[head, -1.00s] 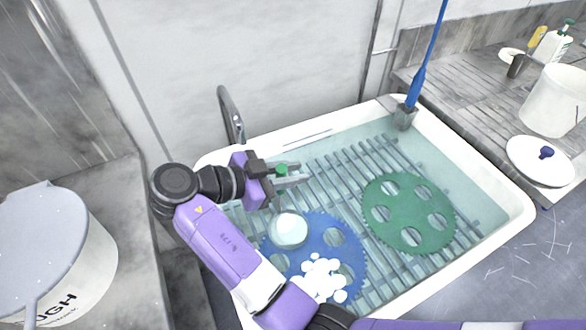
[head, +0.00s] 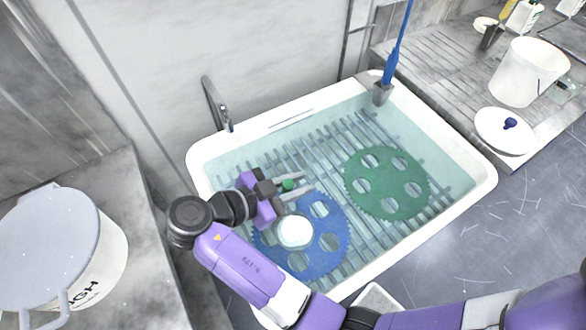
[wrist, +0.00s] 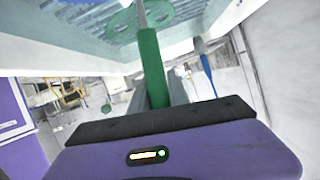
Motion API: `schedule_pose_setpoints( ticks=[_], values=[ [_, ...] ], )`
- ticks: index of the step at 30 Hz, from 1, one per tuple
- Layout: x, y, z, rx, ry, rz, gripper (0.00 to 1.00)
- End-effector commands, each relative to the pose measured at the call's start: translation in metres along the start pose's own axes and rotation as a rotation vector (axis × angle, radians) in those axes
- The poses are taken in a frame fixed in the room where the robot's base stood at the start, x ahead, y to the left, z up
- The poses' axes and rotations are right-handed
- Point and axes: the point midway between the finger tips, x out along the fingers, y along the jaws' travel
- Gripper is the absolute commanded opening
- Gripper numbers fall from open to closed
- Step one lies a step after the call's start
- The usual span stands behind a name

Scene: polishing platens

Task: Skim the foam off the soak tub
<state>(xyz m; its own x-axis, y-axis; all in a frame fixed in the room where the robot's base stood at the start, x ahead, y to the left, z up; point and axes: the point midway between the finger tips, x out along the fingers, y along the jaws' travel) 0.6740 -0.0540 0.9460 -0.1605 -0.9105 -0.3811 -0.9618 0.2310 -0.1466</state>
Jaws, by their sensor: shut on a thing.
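The white soak tub (head: 478,182) holds clear water over a slatted rack. A blue toothed disc (head: 330,238) and a green toothed disc (head: 387,183) lie in it. My gripper (head: 304,184) is over the tub's left part, shut on a green-handled skimmer (head: 288,185). The green handle (wrist: 152,70) stands between the fingers in the wrist view. A round white head (head: 294,232), apparently the skimmer's, shows over the blue disc. Whether it holds foam or touches the water is unclear. No separate foam patch shows on the visible water; my arm hides the tub's front left.
A tap (head: 216,104) stands at the tub's back left, and a blue-handled tool (head: 392,62) at its back corner. A white bucket (head: 520,75) and a knobbed lid (head: 503,131) are right. A large lidded pail (head: 100,262) stands left. A pale-rimmed container (head: 377,297) is partly visible in front.

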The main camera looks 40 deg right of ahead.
Motion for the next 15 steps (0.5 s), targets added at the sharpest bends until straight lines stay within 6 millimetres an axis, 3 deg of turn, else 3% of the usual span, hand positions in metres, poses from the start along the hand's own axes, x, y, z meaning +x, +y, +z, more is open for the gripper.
schedule_pose_setpoints(
  ticks=[15],
  values=[
    [-0.004,0.033,-0.009,-0.002,0.001,-0.003,0.00]
  ],
)
